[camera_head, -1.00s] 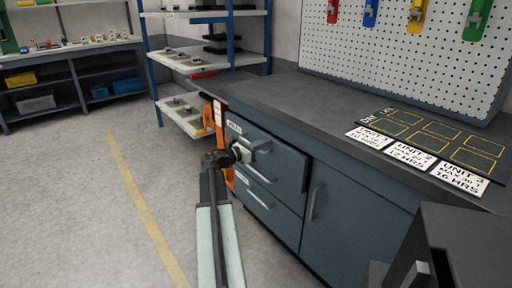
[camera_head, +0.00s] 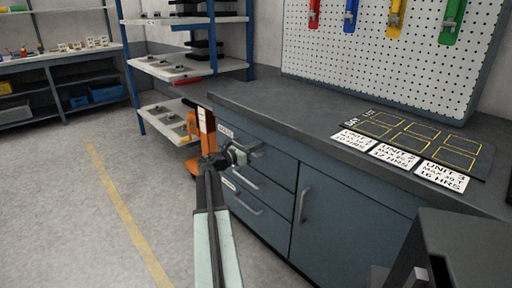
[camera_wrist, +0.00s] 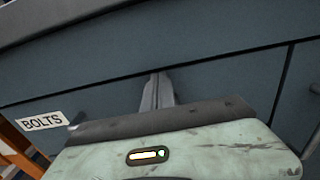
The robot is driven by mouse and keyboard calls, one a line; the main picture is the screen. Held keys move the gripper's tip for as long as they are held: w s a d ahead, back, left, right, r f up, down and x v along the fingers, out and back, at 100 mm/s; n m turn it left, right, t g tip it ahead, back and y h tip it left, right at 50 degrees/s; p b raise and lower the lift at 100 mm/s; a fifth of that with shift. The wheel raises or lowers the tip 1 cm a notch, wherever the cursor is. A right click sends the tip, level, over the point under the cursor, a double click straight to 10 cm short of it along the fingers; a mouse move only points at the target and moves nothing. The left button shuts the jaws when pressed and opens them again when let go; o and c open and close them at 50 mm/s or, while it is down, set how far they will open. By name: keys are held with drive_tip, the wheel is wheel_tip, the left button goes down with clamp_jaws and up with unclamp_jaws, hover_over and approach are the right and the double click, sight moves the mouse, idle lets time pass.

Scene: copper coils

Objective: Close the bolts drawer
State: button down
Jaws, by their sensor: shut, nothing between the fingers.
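The bolts drawer (camera_head: 275,164) is the top drawer of the blue-grey cabinet under the bench. Its front looks about flush with the cabinet. Its white label (camera_head: 226,132) reads BOLTS in the wrist view (camera_wrist: 42,121). My gripper (camera_head: 240,153) is at the drawer front, by its bar handle (camera_head: 256,154). In the wrist view my shut, empty fingers (camera_wrist: 157,92) point at the drawer front and seem to touch it. Most of the handle is hidden behind my gripper there.
Another drawer (camera_head: 265,189) lies below, with a cupboard door (camera_head: 345,222) to its right. The dark worktop (camera_head: 290,104) overhangs them. An orange pallet jack (camera_head: 205,140) stands left of the cabinet. The floor at left is clear.

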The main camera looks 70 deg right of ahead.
drive_tip(key=shift+s+d+r, duration=0.15)
drive_tip(key=shift+s+d, duration=0.1)
drive_tip(key=shift+s, duration=0.25)
drive_tip(key=v, duration=1.5)
drive_tip(key=shift+w+d, duration=0.15)
drive_tip(key=shift+w, duration=0.1)
